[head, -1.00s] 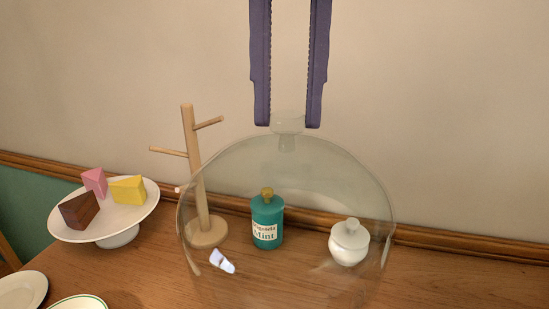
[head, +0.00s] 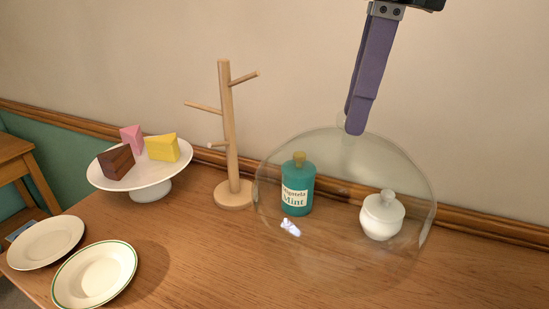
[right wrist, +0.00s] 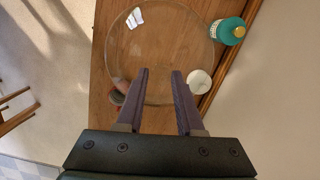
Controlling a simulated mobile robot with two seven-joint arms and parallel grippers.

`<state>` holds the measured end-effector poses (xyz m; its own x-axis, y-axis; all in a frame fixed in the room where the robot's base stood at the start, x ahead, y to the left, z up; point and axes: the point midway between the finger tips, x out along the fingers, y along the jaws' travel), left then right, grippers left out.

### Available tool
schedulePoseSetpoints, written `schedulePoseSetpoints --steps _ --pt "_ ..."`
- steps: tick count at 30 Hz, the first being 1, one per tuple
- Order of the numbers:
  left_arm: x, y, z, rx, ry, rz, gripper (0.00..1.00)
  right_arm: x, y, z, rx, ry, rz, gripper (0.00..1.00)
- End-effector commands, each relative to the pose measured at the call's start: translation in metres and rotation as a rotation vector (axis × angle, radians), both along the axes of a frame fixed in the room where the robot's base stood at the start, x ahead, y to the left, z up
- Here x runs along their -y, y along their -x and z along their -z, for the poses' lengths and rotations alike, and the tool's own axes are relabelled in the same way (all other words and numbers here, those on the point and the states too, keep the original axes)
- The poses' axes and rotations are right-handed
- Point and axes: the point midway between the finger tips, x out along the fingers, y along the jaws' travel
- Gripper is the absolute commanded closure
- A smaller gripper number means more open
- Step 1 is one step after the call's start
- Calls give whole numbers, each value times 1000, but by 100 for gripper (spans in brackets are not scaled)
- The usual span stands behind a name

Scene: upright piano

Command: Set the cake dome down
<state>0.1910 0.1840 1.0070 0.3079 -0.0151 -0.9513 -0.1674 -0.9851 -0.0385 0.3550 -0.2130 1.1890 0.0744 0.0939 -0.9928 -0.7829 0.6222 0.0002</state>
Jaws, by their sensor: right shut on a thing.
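The cake dome is a clear glass dome (head: 335,245) with a knob on top. My right gripper (head: 355,128) is shut on the knob from above; one finger mostly hides the other in the head view. In the right wrist view the fingers (right wrist: 160,72) stand either side of the knob, with the round glass dome (right wrist: 150,45) below. The dome is over the wooden top (head: 205,265); I cannot tell whether its rim touches the wood. My left gripper is not in view.
A teal canister (head: 298,190) and white lidded bowl (head: 382,216) show through the glass; the wrist view shows the canister (right wrist: 232,30) outside the rim. A wooden mug tree (head: 232,150), cake stand (head: 150,190) and two plates (head: 45,240) (head: 95,275) stand left.

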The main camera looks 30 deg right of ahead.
Motion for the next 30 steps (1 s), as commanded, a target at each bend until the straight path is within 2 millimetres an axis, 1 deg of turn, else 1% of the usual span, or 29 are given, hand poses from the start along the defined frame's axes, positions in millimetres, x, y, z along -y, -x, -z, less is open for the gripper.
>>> schedulePoseSetpoints --steps 1,3,5,6,10,12,17,21,24,30 --pt "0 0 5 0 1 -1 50 -1 2 19 -7 -4 -1 100" --pt "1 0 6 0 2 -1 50 -1 2 38 -7 -2 -1 100" --pt "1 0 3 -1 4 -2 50 0 2 53 -8 -1 0 100" --pt "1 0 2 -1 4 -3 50 0 2 63 -7 -1 -1 100" --pt "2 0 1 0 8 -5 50 0 1 91 -3 -1 -1 100" --pt "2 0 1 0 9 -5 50 -1 0 101 -1 -2 -2 100" --pt "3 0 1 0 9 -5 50 0 0 113 0 -1 -2 100" --pt "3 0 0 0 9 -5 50 -1 0 135 -2 -3 -1 100" --pt "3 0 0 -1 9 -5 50 0 0 145 0 -1 -2 100" --pt "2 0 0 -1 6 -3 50 0 0 147 3 0 -4 100"
